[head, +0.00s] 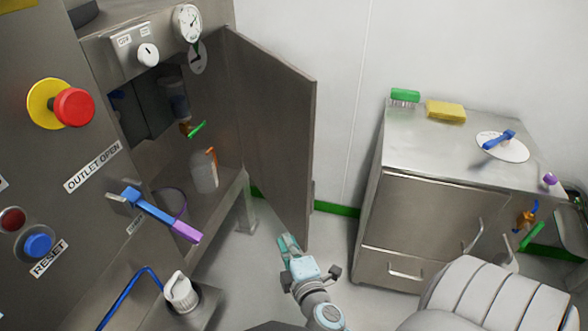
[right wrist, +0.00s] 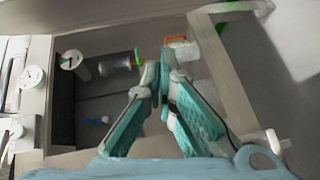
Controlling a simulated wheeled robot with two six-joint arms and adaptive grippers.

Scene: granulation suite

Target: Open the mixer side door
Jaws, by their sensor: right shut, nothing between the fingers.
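The mixer side door (head: 275,125) is a flat grey metal panel in the head view. It stands wide open, swung out to the right of the mixer cabinet (head: 85,150), and the cabinet's inside shows. My right gripper (head: 288,242), teal and grey, is just below the door's lower edge in the head view; I cannot tell whether it touches the door. In the right wrist view its fingers (right wrist: 161,62) are closed together with nothing between them, and the cabinet's inside lies beyond. My left gripper is not in view.
Inside the cabinet stand a white bottle (head: 204,172) and a valve with a green handle (head: 196,130). A blue and purple handle (head: 160,214) sticks out from the front panel. A steel bench (head: 440,155) at right holds a green brush (head: 405,95) and yellow sponge (head: 446,111).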

